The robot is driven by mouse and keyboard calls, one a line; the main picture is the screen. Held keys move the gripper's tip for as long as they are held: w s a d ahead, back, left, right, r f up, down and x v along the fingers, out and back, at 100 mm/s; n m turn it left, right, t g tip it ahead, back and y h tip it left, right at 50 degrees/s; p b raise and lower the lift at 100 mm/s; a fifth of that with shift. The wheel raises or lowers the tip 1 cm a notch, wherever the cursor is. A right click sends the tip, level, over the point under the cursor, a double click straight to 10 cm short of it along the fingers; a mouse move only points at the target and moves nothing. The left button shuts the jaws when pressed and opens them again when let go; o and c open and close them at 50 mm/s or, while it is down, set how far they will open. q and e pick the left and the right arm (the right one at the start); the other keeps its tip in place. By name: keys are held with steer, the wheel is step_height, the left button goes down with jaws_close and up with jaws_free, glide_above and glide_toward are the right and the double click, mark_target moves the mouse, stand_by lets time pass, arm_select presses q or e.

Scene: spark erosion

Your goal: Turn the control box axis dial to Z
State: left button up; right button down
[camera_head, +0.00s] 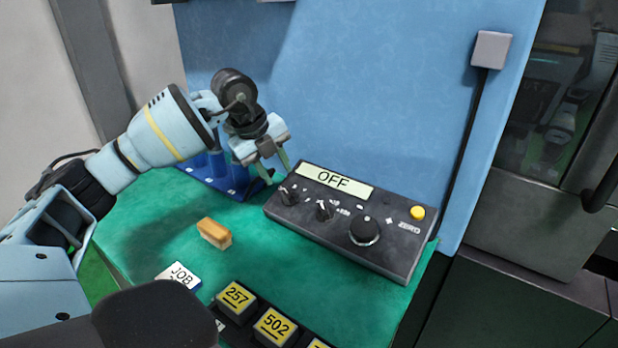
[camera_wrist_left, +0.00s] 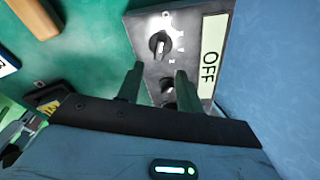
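The black control box (camera_head: 390,250) lies on the green bench top, its display (camera_head: 335,182) reading OFF. The leftmost small knob (camera_head: 289,193), likely the axis dial, also shows in the left wrist view (camera_wrist_left: 160,44), with small marks beside it that I cannot read surely. A second small knob (camera_head: 324,208) sits to its right; in the left wrist view (camera_wrist_left: 168,86) it is partly hidden behind a finger. My left gripper (camera_head: 277,175) is open and empty, its fingers (camera_wrist_left: 158,78) apart above the box's left end, not visibly gripping any knob. My right gripper is not in view.
The box also carries a larger knob (camera_head: 364,231) and a yellow button (camera_head: 417,212) marked ZERO. A wooden-looking block (camera_head: 214,233), a JOB card (camera_head: 180,275) and numbered blocks (camera_head: 236,298) lie in front. A blue panel (camera_head: 350,90) rises close behind.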

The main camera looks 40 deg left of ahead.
mark_target(287, 193)
arm_select(q)
steer(key=x, duration=0.7)
steer(key=shift+w+a+f, duration=0.1)
steer(key=shift+a, duration=0.1)
stand_by(0.4)
jaws_close()
